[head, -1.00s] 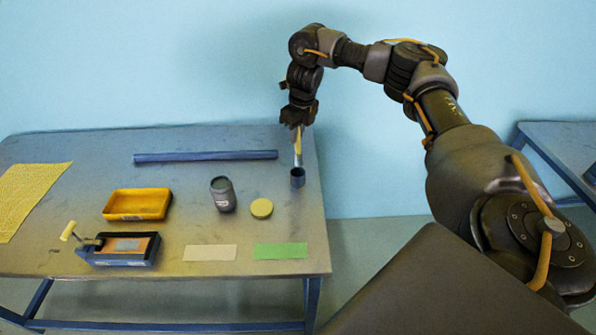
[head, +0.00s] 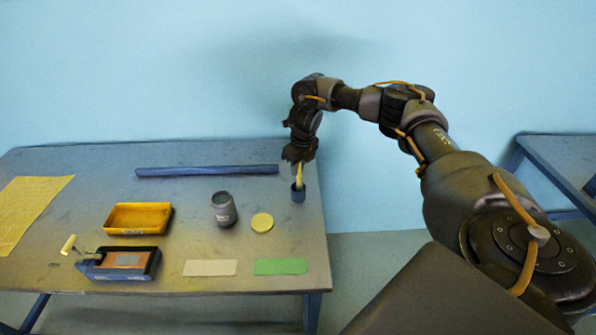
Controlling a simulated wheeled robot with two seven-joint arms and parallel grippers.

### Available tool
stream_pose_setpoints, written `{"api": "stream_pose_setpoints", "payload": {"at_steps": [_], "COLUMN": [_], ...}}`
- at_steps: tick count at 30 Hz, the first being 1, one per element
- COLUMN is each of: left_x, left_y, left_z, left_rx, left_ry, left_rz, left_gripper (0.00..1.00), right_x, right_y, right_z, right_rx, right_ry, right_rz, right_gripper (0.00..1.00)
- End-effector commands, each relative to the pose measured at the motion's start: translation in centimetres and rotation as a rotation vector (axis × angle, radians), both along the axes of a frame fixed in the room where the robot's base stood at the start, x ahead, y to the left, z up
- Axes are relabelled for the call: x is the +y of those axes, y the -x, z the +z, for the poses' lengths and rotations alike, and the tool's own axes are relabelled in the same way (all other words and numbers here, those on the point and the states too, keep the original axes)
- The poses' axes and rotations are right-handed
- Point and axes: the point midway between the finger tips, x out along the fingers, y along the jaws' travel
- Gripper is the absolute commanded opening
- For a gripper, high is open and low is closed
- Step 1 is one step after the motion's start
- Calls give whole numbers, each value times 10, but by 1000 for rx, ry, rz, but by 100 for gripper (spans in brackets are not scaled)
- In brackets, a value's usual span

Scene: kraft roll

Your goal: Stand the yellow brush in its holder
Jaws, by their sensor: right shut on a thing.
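The yellow brush (head: 299,174) is upright in my right gripper (head: 298,163), which is shut on its upper part. The holder (head: 298,194) is a small dark blue-grey cup near the right edge of the table. The brush's lower end is hidden inside the holder's mouth, and the gripper is just above the rim. I cannot tell whether the brush touches the bottom. My left gripper is not in view.

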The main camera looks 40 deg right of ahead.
Motion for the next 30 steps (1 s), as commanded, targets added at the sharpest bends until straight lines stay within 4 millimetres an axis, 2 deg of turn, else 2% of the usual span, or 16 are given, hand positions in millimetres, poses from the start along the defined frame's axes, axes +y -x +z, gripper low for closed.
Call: {"api": "stream_pose_setpoints", "payload": {"at_steps": [3, 6, 12, 13, 17, 25, 29, 30], "left_x": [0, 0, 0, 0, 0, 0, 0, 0], "left_y": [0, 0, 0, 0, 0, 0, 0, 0], "left_z": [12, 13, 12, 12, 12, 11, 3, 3], "left_rx": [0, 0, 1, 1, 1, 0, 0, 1], "left_ry": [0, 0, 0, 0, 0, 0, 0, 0], "left_rz": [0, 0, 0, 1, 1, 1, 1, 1], "left_gripper": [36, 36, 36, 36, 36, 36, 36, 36], "right_x": [0, 0, 1, 1, 1, 0, 0, 0], "right_y": [1, 0, 0, 1, 1, 0, 0, 0], "right_z": [-14, -21, -24, -24, -24, -23, -29, -21], "right_rx": [3, 0, 2, 3, 2, 0, -1, -4], "right_ry": [-1, 0, 1, 1, 1, 0, 0, -1], "right_rz": [-1, 1, 2, 2, 2, 1, 2, 1], "right_gripper": [0, 0, 0, 20, 37, 38, 38, 38]}}
